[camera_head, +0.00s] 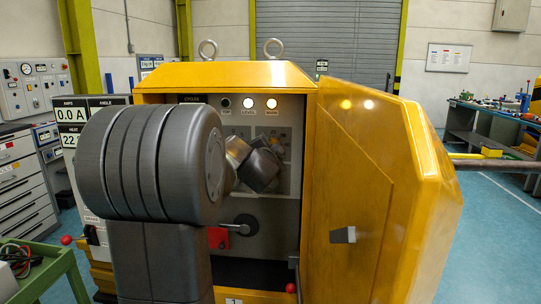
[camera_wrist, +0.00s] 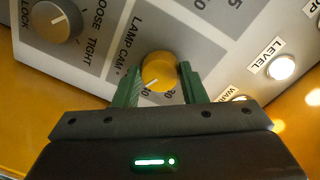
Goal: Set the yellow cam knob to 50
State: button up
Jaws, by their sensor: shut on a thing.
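The yellow cam knob (camera_wrist: 160,68) sits on the grey panel beside the printed words LAMP CAM in the wrist view. The rest of the dial's scale is partly hidden by the fingers and gripper body.
A grey knob (camera_wrist: 56,20) marked LOCK, LOOSE and TIGHT lies to the left in the wrist view. A lit LEVEL lamp (camera_wrist: 281,67) is to the right.

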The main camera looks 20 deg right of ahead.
jog(key=shift+m+b, duration=0.65)
jog(key=shift+m, duration=1.35)
jog(key=shift+y, duration=0.3)
jog(key=o, duration=1)
jog(key=shift+s, duration=0.1)
jog(key=v, duration=1.3)
jog(key=shift+s+a+p, duration=0.25)
jog(key=shift+p, duration=0.1)
